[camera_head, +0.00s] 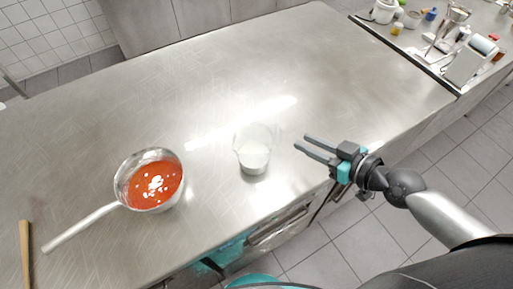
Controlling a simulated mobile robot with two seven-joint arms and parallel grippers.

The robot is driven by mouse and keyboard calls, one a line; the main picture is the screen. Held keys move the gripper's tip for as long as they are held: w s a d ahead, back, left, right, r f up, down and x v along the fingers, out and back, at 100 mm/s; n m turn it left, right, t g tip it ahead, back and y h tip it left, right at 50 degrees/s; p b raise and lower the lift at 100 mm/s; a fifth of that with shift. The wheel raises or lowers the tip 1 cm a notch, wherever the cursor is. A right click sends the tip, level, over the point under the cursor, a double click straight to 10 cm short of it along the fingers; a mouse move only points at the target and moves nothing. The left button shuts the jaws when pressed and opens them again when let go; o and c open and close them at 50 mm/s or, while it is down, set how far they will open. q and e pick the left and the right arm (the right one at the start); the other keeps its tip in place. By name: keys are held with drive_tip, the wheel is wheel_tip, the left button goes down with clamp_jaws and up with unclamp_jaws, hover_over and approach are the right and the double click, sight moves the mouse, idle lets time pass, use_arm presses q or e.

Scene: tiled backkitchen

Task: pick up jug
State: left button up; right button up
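The jug (254,154) is clear, with white contents in its lower part. It stands upright on the steel table (215,80), near the middle of the front side. My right gripper (302,144) is to the right of the jug, apart from it, with its two fingers pointing left toward it. The fingers are apart and nothing is between them. My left gripper is not seen in the head view.
A steel pan (146,209) with red sauce and white bits stands left of the jug, its handle toward the lower left. A wooden stick (25,252) lies at the far left. A cluttered counter (420,42) is at the upper right. The table behind the jug is clear.

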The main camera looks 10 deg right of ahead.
sight(271, 127)
drive_tip(key=x, duration=1.3)
drive_tip(key=shift+a+f, duration=0.1)
drive_tip(key=shift+f, duration=0.05)
drive_tip(key=c, duration=0.4)
clamp_jaws()
idle(0.8)
